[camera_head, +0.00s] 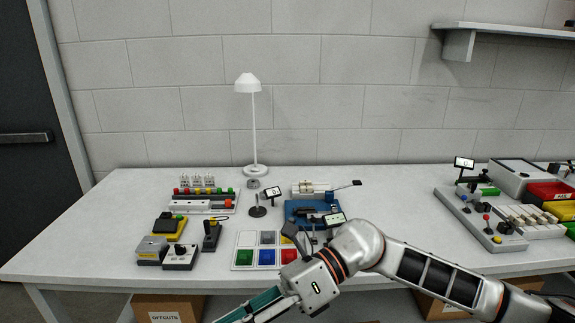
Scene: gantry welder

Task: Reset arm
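My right arm (435,275) reaches in from the lower right, across the front of the table. Its wrist is bent down and to the left. My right gripper (250,308) points to the lower left, in front of the table's front edge, with its end cut off by the bottom of the picture. A teal part shows along it; I cannot tell whether the fingers are open or holding anything. My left arm and gripper are not in view.
A white table (120,225) bears a lamp (252,125), switch boxes (180,257), a tray of coloured squares (243,257) close beside my wrist, and a blue fixture (300,207). A grey control panel (470,215) stands right. Boxes (168,307) sit below. The table's left end is clear.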

